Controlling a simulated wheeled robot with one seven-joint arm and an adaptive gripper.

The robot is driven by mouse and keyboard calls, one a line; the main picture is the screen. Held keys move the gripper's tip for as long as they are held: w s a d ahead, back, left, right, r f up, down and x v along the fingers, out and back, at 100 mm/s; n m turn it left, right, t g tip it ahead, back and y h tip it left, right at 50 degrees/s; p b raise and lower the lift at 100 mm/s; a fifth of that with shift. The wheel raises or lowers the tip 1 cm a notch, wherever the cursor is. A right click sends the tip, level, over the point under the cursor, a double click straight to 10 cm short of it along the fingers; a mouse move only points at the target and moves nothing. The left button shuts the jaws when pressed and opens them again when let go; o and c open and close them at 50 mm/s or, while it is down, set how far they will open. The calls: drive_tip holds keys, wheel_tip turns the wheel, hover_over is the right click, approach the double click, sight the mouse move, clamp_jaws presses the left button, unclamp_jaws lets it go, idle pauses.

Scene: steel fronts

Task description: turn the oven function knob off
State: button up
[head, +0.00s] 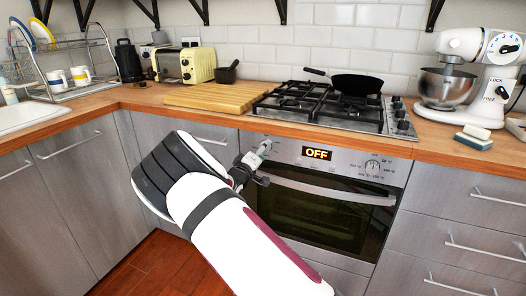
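The oven (320,207) is set under the counter, with a steel control panel along its top. The panel's display (317,153) reads "OFF" in lit letters. A knob with temperature marks (373,166) sits right of the display. My gripper (262,152) is at the panel's left part, left of the display. The function knob is not clearly visible; my gripper and arm cover the area left of the display. Whether the fingers touch or hold a knob cannot be told, and their opening is too small to make out.
The oven handle (330,190) runs across the door just below my gripper. Above are the counter edge and a gas hob (330,108) with a black pan (355,84). Steel drawers with bar handles (485,248) flank the oven. A wooden board (215,96) lies left of the hob.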

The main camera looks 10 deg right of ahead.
drive_tip(key=v, duration=1)
drive_tip(key=shift+s, duration=0.15)
drive_tip(key=shift+a, duration=0.15)
